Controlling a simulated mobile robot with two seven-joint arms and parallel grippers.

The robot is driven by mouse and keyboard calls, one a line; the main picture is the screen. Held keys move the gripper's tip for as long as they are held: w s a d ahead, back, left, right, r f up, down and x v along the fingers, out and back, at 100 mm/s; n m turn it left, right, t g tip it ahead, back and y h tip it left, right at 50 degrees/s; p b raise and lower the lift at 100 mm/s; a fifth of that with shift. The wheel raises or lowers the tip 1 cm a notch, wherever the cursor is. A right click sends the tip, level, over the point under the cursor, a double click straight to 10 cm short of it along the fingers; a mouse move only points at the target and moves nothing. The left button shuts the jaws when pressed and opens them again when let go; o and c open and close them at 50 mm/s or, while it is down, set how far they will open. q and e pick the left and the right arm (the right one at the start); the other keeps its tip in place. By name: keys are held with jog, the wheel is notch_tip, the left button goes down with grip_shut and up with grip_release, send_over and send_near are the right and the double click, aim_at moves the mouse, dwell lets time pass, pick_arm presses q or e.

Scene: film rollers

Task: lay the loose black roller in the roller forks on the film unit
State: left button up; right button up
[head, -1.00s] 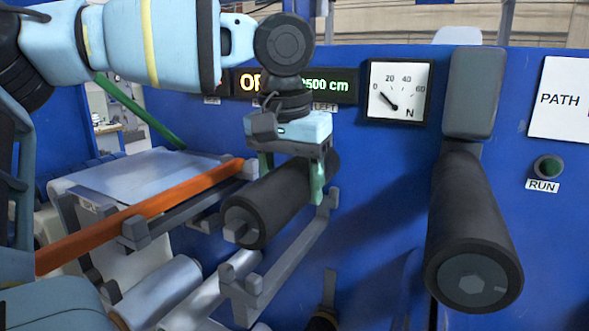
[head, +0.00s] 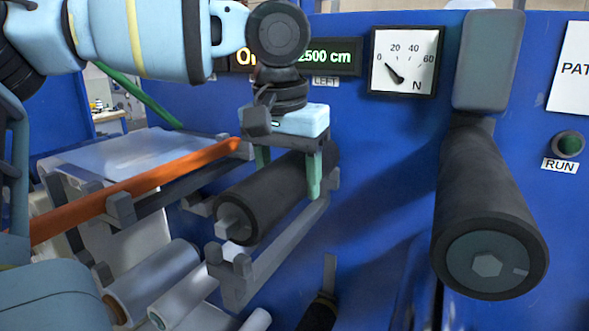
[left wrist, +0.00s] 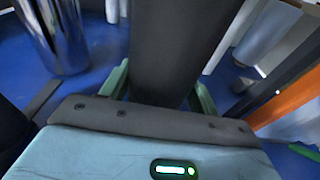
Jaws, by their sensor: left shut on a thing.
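The black roller (head: 268,199) is held level between the green fingers of my left gripper (head: 288,178), which is shut on it from above. It also shows as a dark cylinder in the left wrist view (left wrist: 180,45), between the fingers (left wrist: 160,92). The roller forks stand on a grey bar, with a near fork (head: 232,268) and a far fork (head: 333,178). The roller's near shaft end is just above the near fork, with a small gap apparent. The far shaft end is hidden, so its contact with the far fork cannot be told. My right gripper is out of view.
A large dark roller (head: 487,205) sticks out of the blue panel (head: 385,140) at right. An orange bar (head: 140,190) runs along the left, beside the forks. Silver rollers (head: 155,283) lie below left. A dial gauge (head: 403,60) is on the panel behind.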

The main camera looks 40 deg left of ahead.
aim_at(284, 160)
pick_arm(q)
jog(key=shift+f, duration=0.95)
jog(key=shift+f, duration=0.5)
jog(key=shift+s+d+f, duration=0.1)
jog(key=shift+f, duration=0.1)
jog(key=shift+f, duration=0.25)
dwell(0.3)
jog(key=o, duration=1.5)
jog(key=r, duration=0.5)
jog(key=s+r+p, duration=0.1)
jog(key=r, duration=0.1)
jog(key=shift+d+r, duration=0.15)
jog(key=shift+r, duration=0.25)
